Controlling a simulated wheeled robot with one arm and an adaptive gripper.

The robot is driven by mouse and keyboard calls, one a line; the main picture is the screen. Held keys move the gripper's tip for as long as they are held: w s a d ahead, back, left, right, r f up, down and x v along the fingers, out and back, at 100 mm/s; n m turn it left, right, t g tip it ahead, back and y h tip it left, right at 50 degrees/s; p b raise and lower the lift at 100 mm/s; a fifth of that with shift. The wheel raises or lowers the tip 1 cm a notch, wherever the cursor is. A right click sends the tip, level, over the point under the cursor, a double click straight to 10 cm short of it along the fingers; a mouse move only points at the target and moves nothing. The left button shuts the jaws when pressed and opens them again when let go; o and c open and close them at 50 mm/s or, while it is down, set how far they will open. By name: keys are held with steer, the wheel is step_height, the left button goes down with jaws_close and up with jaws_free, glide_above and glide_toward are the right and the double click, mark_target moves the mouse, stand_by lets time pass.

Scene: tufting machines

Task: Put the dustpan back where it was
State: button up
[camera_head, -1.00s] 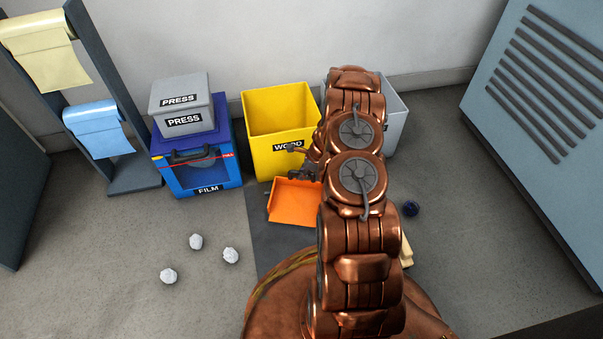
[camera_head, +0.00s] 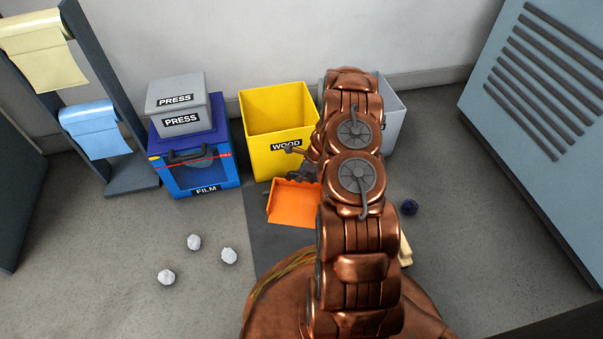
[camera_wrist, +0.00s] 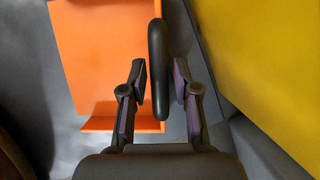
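The orange dustpan (camera_head: 293,204) lies by the foot of the yellow WOOD bin, over a dark floor mat. In the wrist view the dustpan (camera_wrist: 105,55) fills the upper left, with its black handle (camera_wrist: 158,60) at its right side. My gripper (camera_wrist: 160,82) has one finger on each side of this handle, with narrow gaps showing, so it appears open around it. In the head view my gripper (camera_head: 297,174) is at the dustpan's back edge, partly hidden by my arm.
The yellow WOOD bin (camera_head: 270,155) stands just behind. A blue FILM bin (camera_head: 195,180) with grey PRESS boxes (camera_head: 180,107) stands left. A grey bin (camera_head: 390,125) is partly behind my arm. White crumpled balls (camera_head: 194,242) and a dark blue object (camera_head: 409,207) lie on the floor.

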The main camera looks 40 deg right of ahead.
steer(key=shift+o, duration=0.6)
